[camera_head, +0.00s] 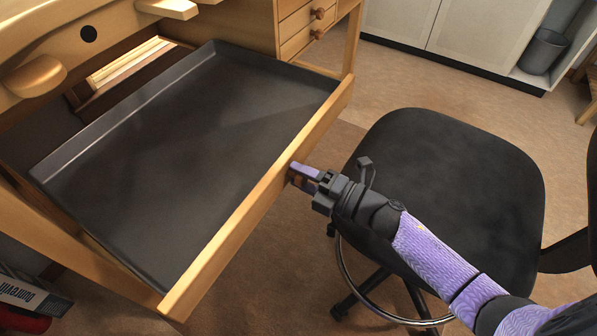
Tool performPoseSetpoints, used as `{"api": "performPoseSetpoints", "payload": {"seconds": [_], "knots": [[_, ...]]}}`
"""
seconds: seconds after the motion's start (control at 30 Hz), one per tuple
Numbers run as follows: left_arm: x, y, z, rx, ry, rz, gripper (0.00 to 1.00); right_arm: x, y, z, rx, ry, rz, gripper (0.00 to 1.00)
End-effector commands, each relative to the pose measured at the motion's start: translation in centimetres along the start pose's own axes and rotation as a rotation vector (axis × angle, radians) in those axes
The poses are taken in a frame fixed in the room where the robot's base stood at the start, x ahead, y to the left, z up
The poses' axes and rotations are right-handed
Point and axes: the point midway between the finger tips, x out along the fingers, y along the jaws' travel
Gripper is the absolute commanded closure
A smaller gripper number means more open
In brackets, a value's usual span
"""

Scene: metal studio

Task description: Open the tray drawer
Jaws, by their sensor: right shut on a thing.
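The tray drawer (190,165) is a wide dark tray behind a light wooden front rail (235,230), under a wooden workbench. It stands pulled well out, and its inside is empty. My right gripper (292,172) is at the outer side of the front rail, right of its middle. It is shut on the drawer front; its fingertips and the part they hold are mostly hidden. My left gripper is not in view.
A black stool (450,180) stands right of the drawer, under and beside my right arm. Small wooden drawers (308,30) are at the bench's back right. White cabinets (445,30) and a grey bin (542,52) stand behind. Open floor shows between bench and cabinets.

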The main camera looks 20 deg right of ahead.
Motion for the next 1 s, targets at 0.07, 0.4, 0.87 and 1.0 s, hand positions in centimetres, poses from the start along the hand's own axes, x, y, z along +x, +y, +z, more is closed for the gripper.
{"api": "performPoseSetpoints", "payload": {"seconds": [0.07, 0.4, 0.87, 1.0], "knots": [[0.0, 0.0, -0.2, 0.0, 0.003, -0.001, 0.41, 0.0, -0.1, 0.0, 0.001, -0.001, -0.001, 1.0], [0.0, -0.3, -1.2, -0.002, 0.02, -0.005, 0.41, 0.0, 0.0, 0.0, 0.0, 0.0, -0.001, 0.15], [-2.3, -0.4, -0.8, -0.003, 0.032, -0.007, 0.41, -7.8, 0.3, 0.0, 0.001, -0.002, -0.003, 0.15], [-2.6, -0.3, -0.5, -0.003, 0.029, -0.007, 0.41, -9.6, 0.1, 0.0, 0.0, -0.001, -0.002, 0.15]]}}
